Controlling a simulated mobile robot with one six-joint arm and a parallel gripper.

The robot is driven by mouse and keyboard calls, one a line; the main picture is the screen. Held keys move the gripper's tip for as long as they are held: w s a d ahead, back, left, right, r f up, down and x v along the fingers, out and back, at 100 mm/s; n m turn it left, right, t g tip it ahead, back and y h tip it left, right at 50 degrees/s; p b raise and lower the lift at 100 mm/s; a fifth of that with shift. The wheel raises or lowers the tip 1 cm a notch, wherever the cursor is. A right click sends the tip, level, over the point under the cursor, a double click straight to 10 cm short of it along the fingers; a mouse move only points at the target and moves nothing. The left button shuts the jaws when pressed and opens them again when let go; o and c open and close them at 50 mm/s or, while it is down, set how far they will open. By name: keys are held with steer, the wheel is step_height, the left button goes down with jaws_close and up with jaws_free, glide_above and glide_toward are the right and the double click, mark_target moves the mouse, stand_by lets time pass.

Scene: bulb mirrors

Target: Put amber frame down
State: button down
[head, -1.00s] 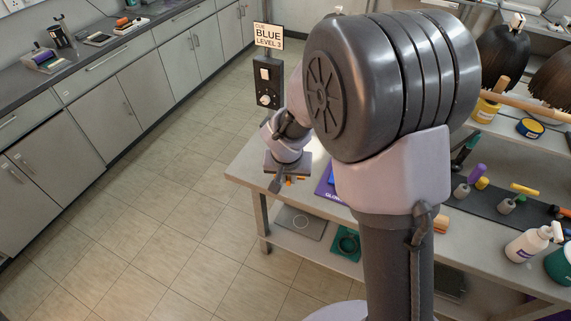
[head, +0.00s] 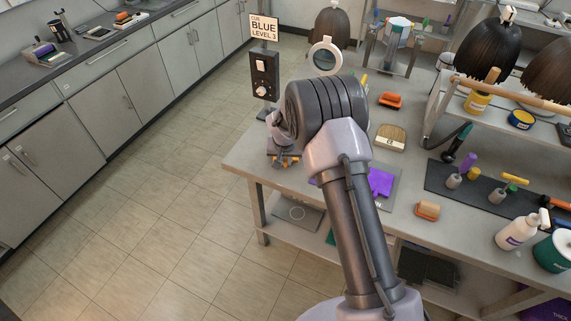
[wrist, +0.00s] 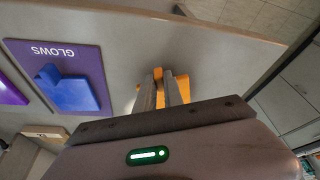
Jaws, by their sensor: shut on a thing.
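The amber frame (wrist: 182,88) shows in the wrist view as an orange piece at the fingers, and my gripper (wrist: 160,88) is shut on it. Most of it is hidden behind the fingers. In the head view, small orange bits of the amber frame (head: 284,163) show at my gripper (head: 283,157), over the table's left end. Whether it touches the tabletop, I cannot tell. A blue piece (wrist: 72,92) lies on a purple mat marked GLOWS (wrist: 88,58) in the wrist view, left of the fingers.
The table (head: 245,165) has its edge close to my gripper. A sign reading BLUE LEVEL 3 (head: 264,27) stands above a black switch box (head: 264,72) nearby. A purple piece (head: 380,182), an orange-topped block (head: 428,209) and a round mirror (head: 325,57) are on the table.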

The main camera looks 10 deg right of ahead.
steer(key=shift+f, duration=0.95)
steer(key=shift+f+b, duration=0.2)
steer(key=shift+b, duration=0.15)
steer(key=c, duration=1.5)
jaws_free()
steer(key=shift+o, duration=0.2)
